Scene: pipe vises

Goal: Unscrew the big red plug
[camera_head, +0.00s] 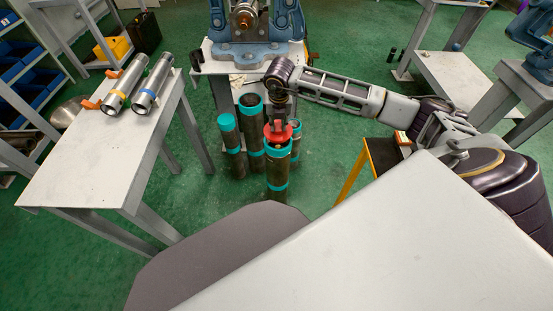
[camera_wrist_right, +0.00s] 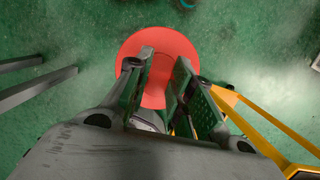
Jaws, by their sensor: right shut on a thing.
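The big red plug (camera_head: 285,131) sits on top of an upright dark pipe (camera_head: 277,172) with teal bands, in the middle of the head view. My right gripper (camera_head: 279,118) comes down over it from above and is shut on it. In the right wrist view the plug (camera_wrist_right: 178,50) is a round red disc, and the fingers of my right gripper (camera_wrist_right: 160,85) stand on either side of its middle. My left gripper is not in view.
Other teal-banded pipes (camera_head: 229,135) stand close behind and left of the plugged one. A grey table (camera_head: 85,160) at the left carries two metal cylinders (camera_head: 150,85). A blue vise (camera_head: 247,50) is on the bench behind. A yellow-legged stand (camera_head: 352,182) is to the right.

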